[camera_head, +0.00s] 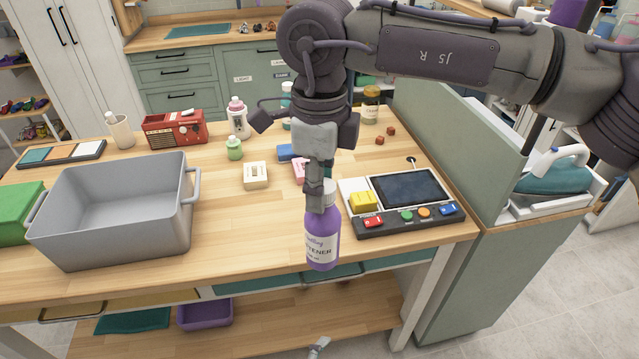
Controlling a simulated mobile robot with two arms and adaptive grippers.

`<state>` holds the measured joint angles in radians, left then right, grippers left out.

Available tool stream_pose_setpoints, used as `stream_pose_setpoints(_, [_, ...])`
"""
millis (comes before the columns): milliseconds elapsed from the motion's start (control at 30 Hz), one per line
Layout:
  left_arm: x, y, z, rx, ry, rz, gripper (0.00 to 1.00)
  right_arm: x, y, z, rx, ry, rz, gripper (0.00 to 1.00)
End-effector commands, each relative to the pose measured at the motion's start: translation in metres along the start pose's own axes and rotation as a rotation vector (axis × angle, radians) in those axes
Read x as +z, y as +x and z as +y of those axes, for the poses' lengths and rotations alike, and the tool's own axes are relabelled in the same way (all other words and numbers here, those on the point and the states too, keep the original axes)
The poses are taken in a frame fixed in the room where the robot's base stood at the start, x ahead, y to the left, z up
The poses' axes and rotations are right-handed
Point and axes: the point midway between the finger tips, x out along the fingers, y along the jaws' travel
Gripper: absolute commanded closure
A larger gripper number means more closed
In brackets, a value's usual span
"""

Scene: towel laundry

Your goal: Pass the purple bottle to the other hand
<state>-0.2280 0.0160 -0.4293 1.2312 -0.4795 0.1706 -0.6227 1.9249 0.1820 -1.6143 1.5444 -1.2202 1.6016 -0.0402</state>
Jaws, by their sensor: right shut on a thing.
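The purple bottle (322,242) hangs upright with its white label facing me, near the table's front edge. My right gripper (320,195) points down and is shut on the bottle's white upper part, which its fingers partly hide. A small grey tip (318,346) at the bottom edge of the view looks like part of my left gripper. It is well below the bottle and apart from it, and too little shows to tell its jaw state.
A grey bin (110,225) stands at left on the wooden table (245,245). A control panel with a screen (405,190) lies just right of the bottle. Small boxes and bottles stand behind. An iron (553,172) rests at far right. The table between bin and bottle is clear.

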Motion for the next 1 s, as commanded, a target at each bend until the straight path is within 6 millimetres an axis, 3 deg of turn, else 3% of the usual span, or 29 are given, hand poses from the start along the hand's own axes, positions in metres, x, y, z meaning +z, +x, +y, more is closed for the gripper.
stream_pose_setpoints(33, [0.014, -0.005, 0.025, 0.052, -0.073, -0.051, 0.13, 0.0, -0.001, 0.0, -0.001, 0.0, -0.001, 1.0])
stream_pose_setpoints(100, [0.036, -0.015, 0.055, 0.111, -0.177, -0.126, 0.13, 0.0, -0.001, 0.0, -0.001, 0.0, -0.001, 1.0])
stream_pose_setpoints(267, [0.089, -0.048, 0.118, 0.22, -0.395, -0.312, 0.13, 0.0, -0.001, 0.0, -0.001, 0.0, -0.001, 1.0])
stream_pose_setpoints(467, [0.153, -0.108, 0.184, 0.304, -0.651, -0.565, 0.13, 0.0, -0.001, 0.0, -0.001, 0.0, -0.001, 1.0])
stream_pose_setpoints(600, [0.191, -0.159, 0.225, 0.335, -0.825, -0.754, 0.13, 0.0, -0.001, 0.0, -0.001, 0.0, -0.001, 1.0])
stream_pose_setpoints(800, [0.223, -0.226, 0.269, 0.344, -1.022, -0.983, 0.13, 0.0, -0.001, 0.0, -0.001, 0.0, -0.001, 1.0])
stream_pose_setpoints(1000, [0.235, -0.261, 0.288, 0.337, -1.122, -1.103, 0.13, 0.0, -0.001, 0.0, -0.001, 0.0, -0.001, 1.0])
